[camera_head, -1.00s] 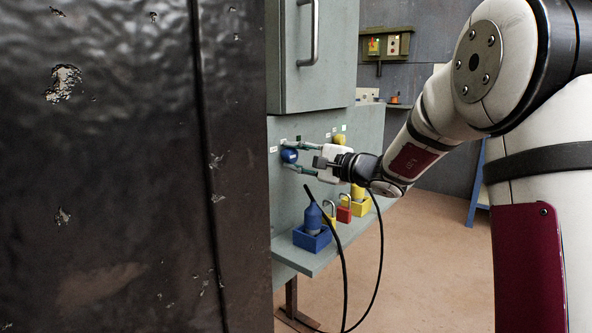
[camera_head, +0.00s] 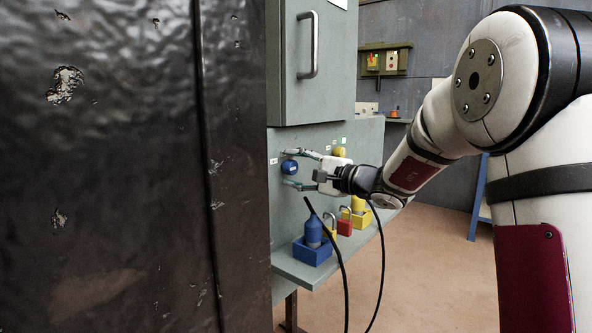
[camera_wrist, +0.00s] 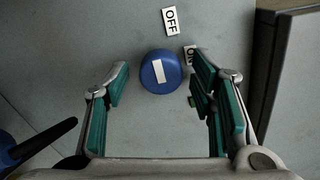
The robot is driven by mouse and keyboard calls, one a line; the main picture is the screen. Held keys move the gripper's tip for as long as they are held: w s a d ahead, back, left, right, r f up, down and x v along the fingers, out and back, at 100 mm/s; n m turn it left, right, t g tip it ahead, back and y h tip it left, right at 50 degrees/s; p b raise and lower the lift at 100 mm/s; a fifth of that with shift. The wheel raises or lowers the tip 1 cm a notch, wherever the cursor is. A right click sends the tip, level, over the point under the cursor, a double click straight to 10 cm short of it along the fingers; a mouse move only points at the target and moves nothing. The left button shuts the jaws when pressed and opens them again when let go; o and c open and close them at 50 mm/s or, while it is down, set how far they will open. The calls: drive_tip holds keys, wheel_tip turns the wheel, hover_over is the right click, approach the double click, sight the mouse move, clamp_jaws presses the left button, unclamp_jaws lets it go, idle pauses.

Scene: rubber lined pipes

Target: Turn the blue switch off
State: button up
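The blue switch (camera_head: 289,167) is a round knob on the grey panel below a cabinet. In the wrist view the blue switch (camera_wrist: 160,72) has a white bar, close to upright with a slight tilt. My gripper (camera_head: 290,169) is open, with its fingers above and below the switch in the head view. In the wrist view my gripper (camera_wrist: 161,84) has teal-padded fingers on either side of the knob, with gaps visible on both sides. An OFF label (camera_wrist: 170,21) is above the knob. A second label (camera_wrist: 189,54) is partly hidden by the right finger.
A yellow switch (camera_head: 339,152) sits right of the blue one. A dark metal cabinet (camera_head: 110,170) fills the left. A black cable hangs below my wrist.

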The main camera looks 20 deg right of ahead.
drive_tip(key=v, duration=1.2)
